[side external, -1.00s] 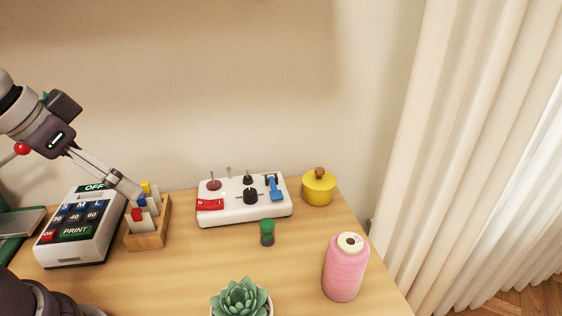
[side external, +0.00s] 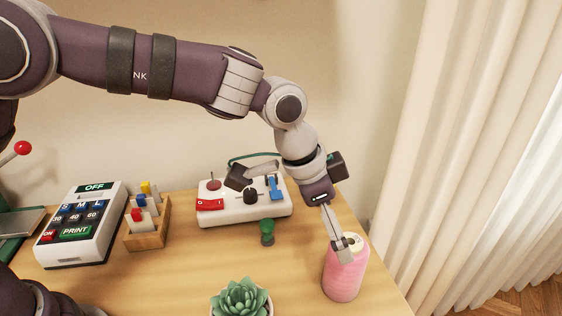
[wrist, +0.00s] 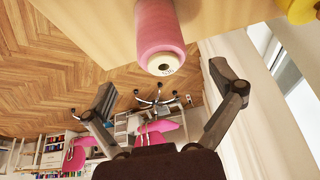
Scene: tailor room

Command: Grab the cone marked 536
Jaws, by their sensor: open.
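The pink thread cone (side external: 343,284) stands upright at the right end of the table. In the wrist view the cone (wrist: 160,28) shows at the top middle, its pale end facing me; the small mark there is too small to read surely. My gripper (side external: 342,252) is by the cone's upper part in the side view, its fingers overlapping the cone's top. In the wrist view my gripper (wrist: 165,86) is open and empty, fingers wide apart, and the cone lies above the gap between them. I cannot tell whether a finger touches the cone.
A white control box (side external: 232,213) stands behind, partly covered by my wrist. A green spool (side external: 267,232), a potted succulent (side external: 240,298), a wooden holder (side external: 147,238) and a keypad machine (side external: 80,225) stand left of the cone.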

